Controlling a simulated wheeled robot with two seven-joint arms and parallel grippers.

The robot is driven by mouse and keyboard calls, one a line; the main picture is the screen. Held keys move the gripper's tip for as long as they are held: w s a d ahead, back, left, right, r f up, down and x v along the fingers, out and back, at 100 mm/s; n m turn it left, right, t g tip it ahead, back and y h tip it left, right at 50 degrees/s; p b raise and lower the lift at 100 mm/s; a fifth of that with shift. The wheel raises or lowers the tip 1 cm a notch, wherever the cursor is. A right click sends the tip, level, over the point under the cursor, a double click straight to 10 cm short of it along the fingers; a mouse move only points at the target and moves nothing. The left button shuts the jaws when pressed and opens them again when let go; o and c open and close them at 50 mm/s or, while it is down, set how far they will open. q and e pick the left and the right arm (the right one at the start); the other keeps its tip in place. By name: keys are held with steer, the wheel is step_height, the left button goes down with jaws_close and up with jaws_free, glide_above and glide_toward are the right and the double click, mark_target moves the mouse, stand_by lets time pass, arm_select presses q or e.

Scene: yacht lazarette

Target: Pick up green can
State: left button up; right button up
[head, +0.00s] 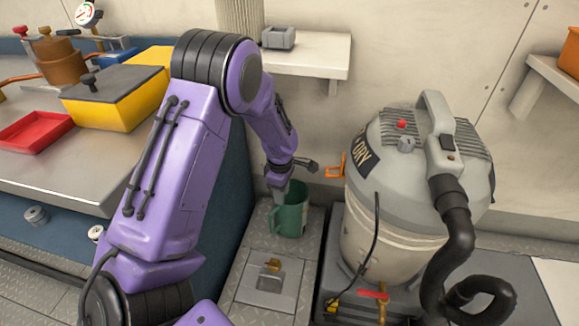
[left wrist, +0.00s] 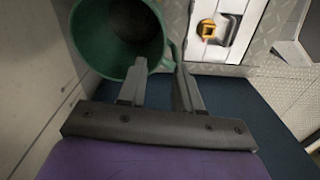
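The green can (head: 290,214) is an open-topped, mug-like vessel standing upright on the metal floor plate between the blue-sided bench and the vacuum. In the left wrist view the can (left wrist: 88,38) shows its round mouth and dark inside at upper left. My left gripper (head: 277,190) points down at the can's rim. In the left wrist view my left gripper (left wrist: 158,72) has its two fingers apart, with a gap between them. The can's near edge lies by the fingertips; I cannot tell whether they touch it. My right gripper is out of view.
A large grey wet/dry vacuum (head: 395,200) with a black hose stands close to the right of the can. A floor latch plate (head: 268,284) lies in front. A wall shelf (head: 310,55) is above. A yellow box (head: 115,97) and red tray (head: 36,131) sit on the left bench.

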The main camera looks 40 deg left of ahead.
mark_target(287, 214)
arm_select(q)
step_height(287, 214, down, 8)
steer(key=b, duration=0.2)
steer(key=shift+w+d+b, duration=0.2)
steer(key=shift+d+b, duration=0.1)
steer(key=shift+d, duration=0.1)
steer(key=shift+r, duration=0.1)
jaws_close()
stand_by(0.9)
